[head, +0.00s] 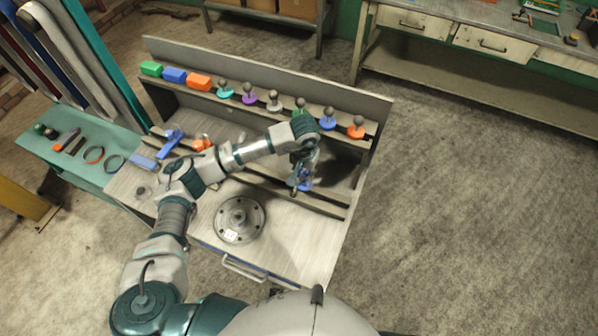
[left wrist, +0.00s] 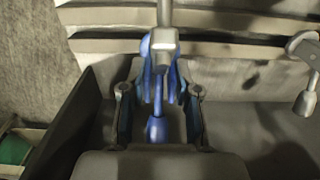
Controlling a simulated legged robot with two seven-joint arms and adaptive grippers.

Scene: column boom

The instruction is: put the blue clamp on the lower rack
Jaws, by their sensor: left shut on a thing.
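My left gripper (head: 300,174) is shut on a blue clamp (head: 305,185). It holds the clamp low over the right part of the lower rack (head: 334,209); whether the clamp touches the rack I cannot tell. In the left wrist view the clamp (left wrist: 156,130) shows blue between the two fingers of my gripper (left wrist: 160,100), with a pale grey part above. My fingers and wrist hide part of it. My right gripper is not in view.
A blue tool (head: 171,139) and an orange piece (head: 201,144) lie left. A round flanged part (head: 240,219) stands in front.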

